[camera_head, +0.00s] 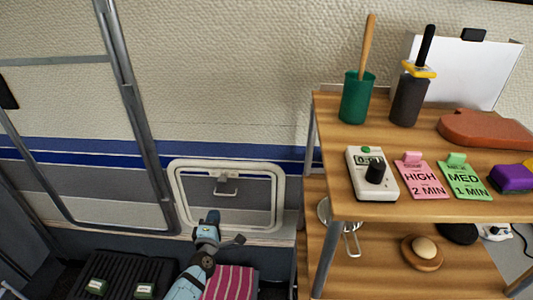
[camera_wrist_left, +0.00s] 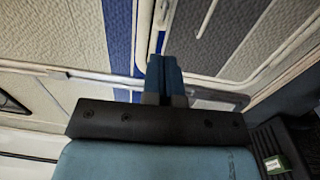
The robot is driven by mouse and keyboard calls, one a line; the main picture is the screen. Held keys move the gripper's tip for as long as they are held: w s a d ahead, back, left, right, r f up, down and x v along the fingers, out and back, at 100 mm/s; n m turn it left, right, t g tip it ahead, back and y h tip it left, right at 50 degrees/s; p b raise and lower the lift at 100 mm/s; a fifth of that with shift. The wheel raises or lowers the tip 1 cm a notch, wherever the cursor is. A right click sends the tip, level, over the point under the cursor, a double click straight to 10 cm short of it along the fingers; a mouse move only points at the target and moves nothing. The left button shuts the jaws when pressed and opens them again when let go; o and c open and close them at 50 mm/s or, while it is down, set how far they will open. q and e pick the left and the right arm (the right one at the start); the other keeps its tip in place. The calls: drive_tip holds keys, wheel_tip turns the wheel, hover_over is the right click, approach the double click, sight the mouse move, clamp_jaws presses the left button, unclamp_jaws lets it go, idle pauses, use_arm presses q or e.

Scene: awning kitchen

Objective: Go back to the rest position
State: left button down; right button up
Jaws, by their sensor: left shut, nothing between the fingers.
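My left gripper (camera_head: 212,217) is raised in the lower middle of the head view, in front of the white-framed hatch on the wall. It is small there and partly merges with the arm. In the left wrist view its two blue fingers (camera_wrist_left: 165,76) are pressed together, with nothing between them. They point toward the wall and touch nothing that I can see. My right gripper is in neither view.
A wooden shelf unit (camera_head: 350,210) stands right of my left arm, holding a green cup (camera_head: 357,97), a timer (camera_head: 355,175) and cards. A pink striped cloth (camera_head: 232,283) and a black ribbed case (camera_head: 125,272) lie low beside the arm. The hatch (camera_head: 180,185) is behind.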

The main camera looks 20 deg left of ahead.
use_arm(q)
drive_tip(key=s+d+r+m+g+h+p, duration=0.1)
drive_tip(key=s+d+m+g+h+p, duration=0.1)
drive_tip(key=s+d+m, duration=0.3)
drive_tip(key=s+d+r+m+g+h+p, duration=0.1)
drive_tip(key=s+d+m+g+h+p, duration=0.1)
drive_tip(key=s+m, duration=0.9)
drive_tip(key=s+d+r+m+g+h+p, duration=0.2)
drive_tip(key=s+d+m+p, duration=0.3)
drive_tip(key=s, duration=0.5)
drive_tip(key=d+m+h, duration=0.1)
drive_tip(key=d+m, duration=0.1)
drive_tip(key=shift+s+d+m+g+h, duration=0.3)
drive_tip(key=shift+s+m+g, duration=0.05)
drive_tip(key=shift+m+g, duration=0.05)
drive_tip(key=shift+r, duration=0.1)
